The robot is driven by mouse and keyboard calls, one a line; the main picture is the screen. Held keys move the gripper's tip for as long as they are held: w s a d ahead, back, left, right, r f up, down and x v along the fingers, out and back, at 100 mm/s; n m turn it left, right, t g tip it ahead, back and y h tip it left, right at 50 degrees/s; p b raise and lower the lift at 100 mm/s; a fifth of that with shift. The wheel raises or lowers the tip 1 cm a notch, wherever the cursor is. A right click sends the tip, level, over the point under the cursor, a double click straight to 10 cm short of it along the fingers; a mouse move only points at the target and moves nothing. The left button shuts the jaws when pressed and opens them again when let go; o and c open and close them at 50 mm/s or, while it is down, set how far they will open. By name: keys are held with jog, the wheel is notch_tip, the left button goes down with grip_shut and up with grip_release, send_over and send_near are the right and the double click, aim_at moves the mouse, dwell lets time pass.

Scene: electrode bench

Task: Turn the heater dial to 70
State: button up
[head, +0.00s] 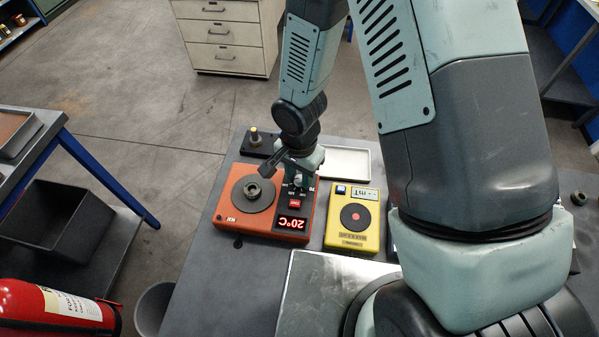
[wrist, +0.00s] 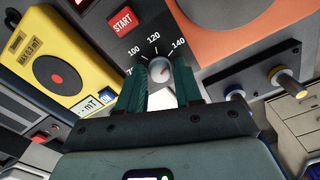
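The orange heater (head: 232,224) stands on the bench, with a round grey hotplate and a black control panel. Its red display (head: 292,223) reads 20°C, upside down in the head view. Where the mark points is too small to tell. My gripper (wrist: 161,78) is open, its two dark green fingers on either side of the dial. In the head view my gripper (head: 299,180) hides most of the dial.
A dark ring-shaped piece (head: 252,190) sits on the hotplate. A yellow meter (head: 352,232) stands right of the heater. Behind are a black terminal block (head: 256,148) and a white tray (head: 345,161).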

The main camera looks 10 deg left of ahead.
grip_shut()
jog(key=shift+n, duration=0.4)
jog(key=n, duration=1.1)
jog(key=shift+n, duration=0.4)
jog(key=n, duration=1)
jog(key=shift+n, duration=2.3)
